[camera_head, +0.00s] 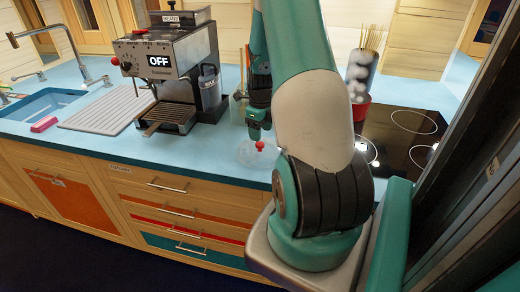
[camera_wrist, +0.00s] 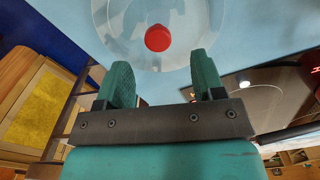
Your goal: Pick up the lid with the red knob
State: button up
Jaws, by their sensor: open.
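The lid (camera_head: 247,152) is clear glass with a red knob (camera_head: 260,145). It lies on the blue counter, partly hidden by my arm in the head view. In the wrist view the clear lid (camera_wrist: 115,28) fills the upper middle, and its red knob (camera_wrist: 158,38) shows just beyond my fingertips, roughly midway between them. My gripper (camera_wrist: 160,75) is open and empty, with a finger on either side below the knob. In the head view my gripper (camera_head: 256,122) is just above the knob, partly hidden by my own arm.
An espresso machine (camera_head: 165,75) stands left of the lid. Further left are a ribbed draining board (camera_head: 108,108), a pink sponge (camera_head: 44,124) and a sink (camera_head: 40,104). A black hob (camera_head: 405,130) lies to the right, with a red pot (camera_head: 362,107) near it. Drawers face the front.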

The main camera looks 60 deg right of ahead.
aim_at(261, 144)
jog(key=shift+s+a+f+p, duration=0.1)
jog(key=shift+f+p, duration=1)
jog(key=shift+f, duration=1.95)
jog(key=shift+c, duration=0.3)
jog(key=c, duration=1.1)
